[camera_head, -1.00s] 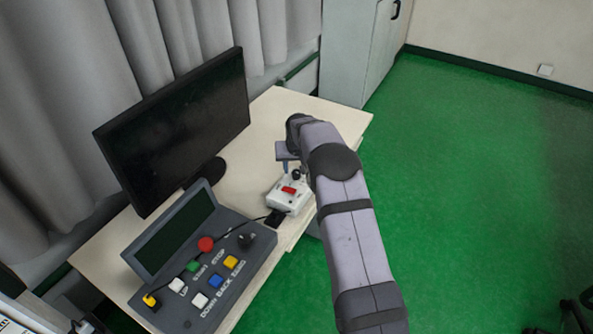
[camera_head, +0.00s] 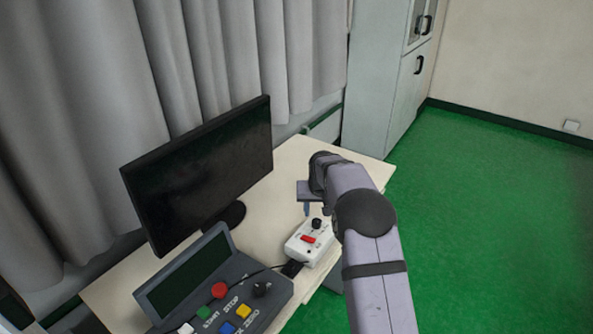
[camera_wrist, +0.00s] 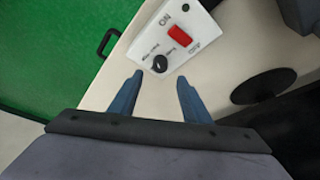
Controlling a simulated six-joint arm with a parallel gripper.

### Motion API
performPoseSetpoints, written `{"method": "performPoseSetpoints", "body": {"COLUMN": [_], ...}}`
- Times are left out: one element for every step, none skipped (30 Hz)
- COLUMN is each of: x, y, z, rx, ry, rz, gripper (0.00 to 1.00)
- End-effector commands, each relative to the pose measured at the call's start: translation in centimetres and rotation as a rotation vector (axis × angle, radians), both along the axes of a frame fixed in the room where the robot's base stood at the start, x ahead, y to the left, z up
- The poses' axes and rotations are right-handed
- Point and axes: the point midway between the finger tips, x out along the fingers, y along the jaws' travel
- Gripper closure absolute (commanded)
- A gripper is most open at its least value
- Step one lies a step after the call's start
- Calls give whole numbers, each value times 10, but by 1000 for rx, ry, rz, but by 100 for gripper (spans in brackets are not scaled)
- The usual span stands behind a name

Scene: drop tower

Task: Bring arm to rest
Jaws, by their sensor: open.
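My gripper (camera_wrist: 158,90) is open and empty in the wrist view, its two blue fingers apart over the pale desk. A white control box (camera_wrist: 172,42) with a red switch and a black knob lies just beyond the fingertips, apart from them. In the head view my gripper (camera_head: 306,209) hangs above the desk, close behind the white box (camera_head: 309,243). My arm reaches in from the lower right and hides part of the desk's right side.
A black monitor (camera_head: 200,172) stands on the desk (camera_head: 283,190) at the left. A grey console (camera_head: 185,275) with coloured buttons sits in front of it. A cable runs from console to box. Green floor (camera_head: 480,210) lies open at the right.

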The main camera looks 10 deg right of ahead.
Motion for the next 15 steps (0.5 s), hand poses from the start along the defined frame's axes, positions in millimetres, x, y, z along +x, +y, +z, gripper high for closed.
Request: {"method": "performPoseSetpoints", "body": {"x": [-1, -2, -4, -6, -9, -15, -20, -26, -35, -43, -52, -66, -77, -89, -105], "y": [0, 1, 1, 2, 3, 4, 6, 7, 10, 12, 14, 17, 20, 22, 26], "z": [1, 1, 3, 4, 5, 8, 10, 13, 17, 20, 23, 27, 30, 33, 37], "rx": [0, 0, 1, 1, 1, 2, 2, 3, 3, 4, 5, 6, 7, 9, 11], "ry": [1, 2, 4, 7, 11, 17, 24, 31, 42, 51, 62, 78, 90, 101, 118], "rz": [1, 1, 3, 5, 7, 10, 14, 18, 24, 30, 36, 44, 50, 57, 67], "gripper": [57, 57, 57, 57, 57, 57, 57, 57, 57, 57, 57, 57, 57, 57, 57]}}
